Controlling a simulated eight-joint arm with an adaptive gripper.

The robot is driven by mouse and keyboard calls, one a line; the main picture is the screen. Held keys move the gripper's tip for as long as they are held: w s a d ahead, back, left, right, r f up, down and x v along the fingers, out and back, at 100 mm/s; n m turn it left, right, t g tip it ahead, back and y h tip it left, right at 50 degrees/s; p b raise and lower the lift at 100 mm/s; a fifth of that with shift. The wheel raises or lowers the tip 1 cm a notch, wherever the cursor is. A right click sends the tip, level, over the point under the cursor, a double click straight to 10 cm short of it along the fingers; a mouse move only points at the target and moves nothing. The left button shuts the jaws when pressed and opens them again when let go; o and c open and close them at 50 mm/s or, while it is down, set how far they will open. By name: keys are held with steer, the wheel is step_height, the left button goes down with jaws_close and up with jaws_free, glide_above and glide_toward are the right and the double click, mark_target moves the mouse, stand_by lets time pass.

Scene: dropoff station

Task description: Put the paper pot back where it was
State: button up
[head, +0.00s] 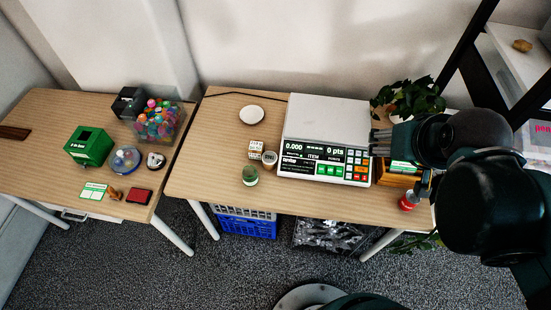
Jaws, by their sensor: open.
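A small round brownish pot with a pale top (269,159) stands on the right table, just left of the scale; it may be the paper pot, but it is too small to be sure. My gripper (377,142) is open at the right edge of the scale, its fingers pointing left. Nothing shows between the fingers. It is well to the right of the small pot, with the scale between them. My arm hides part of the table's right end.
A white-topped scale (327,114) fills the table's middle. Near the pot are a green jar (250,175), a small white box (256,149) and a white dish (251,115). A plant (410,97), an orange-brown box (397,178) and a red can (408,201) crowd the right.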

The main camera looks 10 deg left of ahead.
steer(key=w+a, duration=0.1)
steer(key=n+g+b, duration=0.2)
steer(key=n+g, duration=0.5)
steer(key=n, duration=0.7)
glide_above(271, 158)
steer(key=w, duration=0.1)
steer(key=f, duration=2.5)
steer(key=shift+d+f, duration=0.25)
steer(key=shift+f, duration=0.05)
steer(key=shift+s+a+f+n, duration=0.1)
steer(key=shift+a+f+n, duration=0.25)
steer(key=shift+f, duration=0.1)
steer(key=shift+f+b, duration=0.3)
steer(key=shift+f, duration=1)
steer(key=shift+s+f+b, duration=0.2)
steer(key=shift+f+b, duration=0.2)
steer(key=shift+f, duration=0.9)
steer(key=shift+s+f+b, duration=0.15)
steer(key=shift+f+b, duration=0.25)
steer(key=shift+f, duration=0.9)
